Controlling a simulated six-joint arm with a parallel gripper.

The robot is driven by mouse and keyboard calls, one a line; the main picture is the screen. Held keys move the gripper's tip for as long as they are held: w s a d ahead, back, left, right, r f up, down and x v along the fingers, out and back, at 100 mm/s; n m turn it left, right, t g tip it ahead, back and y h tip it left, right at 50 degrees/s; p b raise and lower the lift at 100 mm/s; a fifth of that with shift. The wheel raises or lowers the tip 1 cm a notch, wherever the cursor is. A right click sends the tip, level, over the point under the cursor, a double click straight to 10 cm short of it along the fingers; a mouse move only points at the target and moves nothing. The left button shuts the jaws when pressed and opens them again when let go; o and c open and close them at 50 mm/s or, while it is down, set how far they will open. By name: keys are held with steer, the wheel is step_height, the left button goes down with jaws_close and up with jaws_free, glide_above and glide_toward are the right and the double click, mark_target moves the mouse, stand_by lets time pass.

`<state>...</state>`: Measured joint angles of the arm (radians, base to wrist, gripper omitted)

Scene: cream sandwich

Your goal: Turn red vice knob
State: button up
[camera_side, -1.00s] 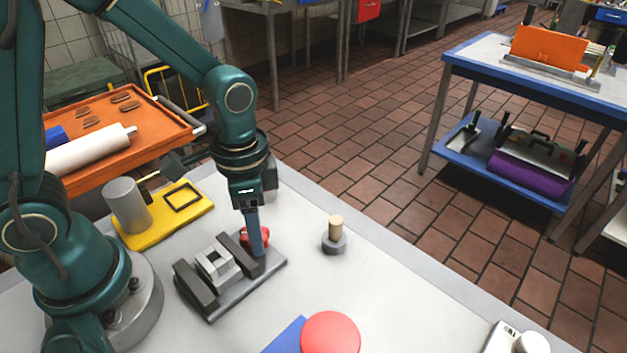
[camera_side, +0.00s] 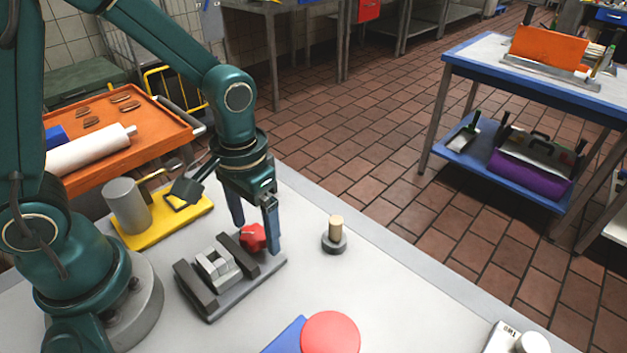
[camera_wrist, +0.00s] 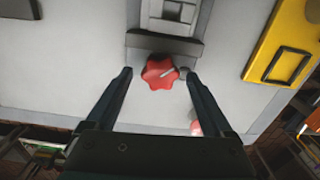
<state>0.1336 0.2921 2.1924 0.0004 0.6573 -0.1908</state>
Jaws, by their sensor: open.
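The red vice knob (camera_side: 253,237) is star-shaped and sits at the right end of the grey vice (camera_side: 222,290). In the wrist view the knob (camera_wrist: 160,73) lies between the two fingers, nearer the vice body (camera_wrist: 172,45). My gripper (camera_side: 256,238) is open, with one finger on each side of the knob. In the wrist view both fingertips of my gripper (camera_wrist: 157,72) stand apart from the knob with gaps. A light grey block (camera_side: 218,268) sits between the dark vice jaws.
A peg in a round base (camera_side: 334,236) stands right of the vice. A large red button (camera_side: 331,332) is at the front. A yellow plate (camera_side: 190,212) with a grey cylinder (camera_side: 127,205) is behind left.

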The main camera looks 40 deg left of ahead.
mark_target(258, 231)
step_height(258, 231, up, 11)
steer(key=w+d+n+t, duration=0.2)
steer(key=w+d+n, duration=0.2)
steer(key=d+n, duration=0.6)
steer(key=w+d+n+t, duration=0.2)
steer(key=d+n, duration=0.9)
steer(key=n, duration=1.4)
steer(key=shift+w+f+n, duration=0.3)
steer(key=shift+w+f, duration=0.15)
steer(key=shift+w, duration=0.9)
